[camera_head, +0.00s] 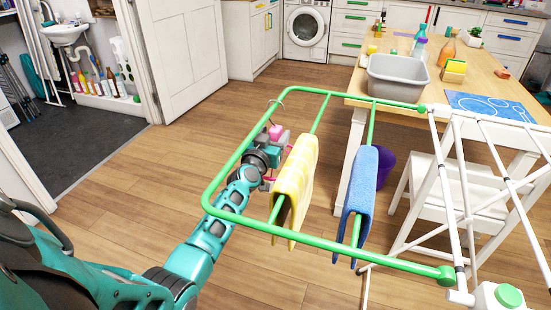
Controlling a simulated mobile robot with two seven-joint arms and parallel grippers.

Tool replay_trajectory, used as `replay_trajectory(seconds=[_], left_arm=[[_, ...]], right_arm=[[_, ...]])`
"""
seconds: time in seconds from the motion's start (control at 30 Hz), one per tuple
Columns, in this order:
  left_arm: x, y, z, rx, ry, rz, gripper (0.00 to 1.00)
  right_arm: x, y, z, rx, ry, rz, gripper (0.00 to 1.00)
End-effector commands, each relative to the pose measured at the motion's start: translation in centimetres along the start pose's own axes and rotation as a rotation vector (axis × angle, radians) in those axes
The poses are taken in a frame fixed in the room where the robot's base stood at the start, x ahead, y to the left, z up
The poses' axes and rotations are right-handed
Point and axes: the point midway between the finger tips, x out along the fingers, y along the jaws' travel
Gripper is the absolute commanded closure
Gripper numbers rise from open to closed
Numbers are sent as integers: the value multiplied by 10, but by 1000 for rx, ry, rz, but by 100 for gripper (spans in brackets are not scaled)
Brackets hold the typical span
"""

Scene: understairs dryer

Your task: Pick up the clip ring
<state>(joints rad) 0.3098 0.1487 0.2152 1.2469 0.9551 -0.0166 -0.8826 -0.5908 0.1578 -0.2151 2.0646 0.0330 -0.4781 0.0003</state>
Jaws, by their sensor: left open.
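My left arm reaches in from the lower left, and its gripper (274,148) is beside the green-railed drying rack (325,236), near its left end. The gripper is open; its fingertips are partly hidden by the rack and the yellow cloth. A small thin curved piece (275,104) and a pink piece (278,132) show around the gripper; they may belong to the clip ring, but I cannot tell clearly. Whether they touch the fingers is also unclear. My right gripper is not in view.
A yellow cloth (295,180) and a blue cloth (361,190) hang on the rack's rails. A wooden table (485,82) with a grey basin (397,77) stands behind, with a white chair (445,195) beside it. The wooden floor at left is clear.

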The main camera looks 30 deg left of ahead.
Motion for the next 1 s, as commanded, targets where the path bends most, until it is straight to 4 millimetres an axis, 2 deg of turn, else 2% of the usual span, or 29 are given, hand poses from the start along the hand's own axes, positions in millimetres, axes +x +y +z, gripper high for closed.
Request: replay_trajectory(seconds=[0.13, 0.43, 1.0], left_arm=[[15, 1, 1, 0, 0, 1, 38], [18, 1, 0, 0, -1, 1, 38], [18, 1, 0, -1, -1, 1, 93]], right_arm=[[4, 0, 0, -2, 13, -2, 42], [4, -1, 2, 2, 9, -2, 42], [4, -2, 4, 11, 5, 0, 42]])
